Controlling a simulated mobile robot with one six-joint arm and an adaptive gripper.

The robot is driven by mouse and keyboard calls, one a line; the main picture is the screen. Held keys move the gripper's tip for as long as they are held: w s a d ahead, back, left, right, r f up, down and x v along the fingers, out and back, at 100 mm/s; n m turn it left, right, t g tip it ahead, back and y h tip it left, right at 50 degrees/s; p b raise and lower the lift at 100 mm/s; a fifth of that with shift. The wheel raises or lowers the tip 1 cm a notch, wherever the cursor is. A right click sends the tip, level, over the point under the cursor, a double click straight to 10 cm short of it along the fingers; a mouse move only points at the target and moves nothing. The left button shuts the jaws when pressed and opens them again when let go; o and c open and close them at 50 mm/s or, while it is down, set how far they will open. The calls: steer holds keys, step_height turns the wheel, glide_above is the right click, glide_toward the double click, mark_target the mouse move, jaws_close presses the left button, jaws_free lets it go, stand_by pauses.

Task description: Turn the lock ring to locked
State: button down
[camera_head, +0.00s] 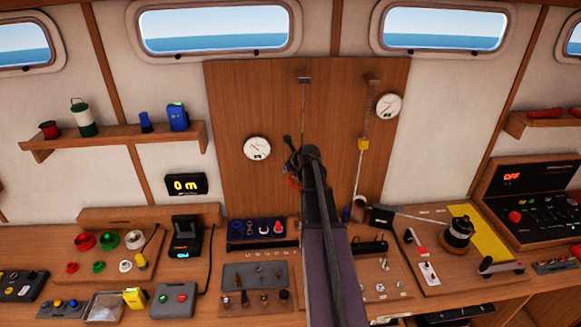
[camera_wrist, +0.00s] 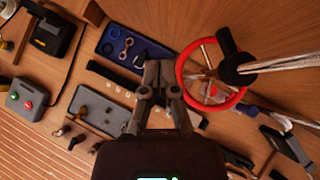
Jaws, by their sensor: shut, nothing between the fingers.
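A red ring (camera_wrist: 180,78) with thin spokes shows right of centre in the wrist view. A black knob (camera_wrist: 235,68) and pale rods overlap its right side. I cannot tell for certain that it is the lock ring, and no locked mark is readable. In the head view only a small red part (camera_head: 293,182) shows beside my arm. My gripper (camera_wrist: 158,66) is shut and empty. Its fingertips appear just left of the red rim in the wrist view; whether they touch it is unclear. In the head view my arm hides most of the gripper (camera_head: 297,158).
A blue tray (camera_wrist: 110,36) with metal shackles lies beyond my fingers. A grey panel (camera_wrist: 118,117) with small fittings lies at left. A winch drum (camera_head: 459,229) sits at right.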

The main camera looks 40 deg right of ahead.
steer(key=s+a+r+p, duration=0.2)
steer(key=a+r+p, duration=0.3)
steer(key=r, duration=0.1)
steer(key=shift+a, duration=0.3)
steer(key=shift+a, duration=0.1)
stand_by(0.6)
steer(key=s+a+f+n+g+y+b, duration=0.1)
steer(key=s+a+f+n+g+b, duration=0.15)
steer(key=a+f+n+b, duration=0.45)
steer(key=s+a+f+n+g+y+b, duration=0.15)
steer(key=s+a+f+n+b, duration=0.25)
steer(key=a+f+n, duration=0.6)
steer(key=s+a+f+n+g+h+b, duration=0.1)
steer(key=s+a+f+n+g+b, duration=0.1)
steer(key=s+a+f+n+b, duration=0.3)
steer(key=s+a+f+n+g+h+b, duration=0.1)
steer(key=s+a+f+n+g+b, duration=0.2)
steer(key=n, duration=1.1)
steer(key=s+a+f+b, duration=0.2)
steer(key=s+a, duration=0.2)
steer(key=a, duration=0.2)
steer(key=shift+a, duration=0.4)
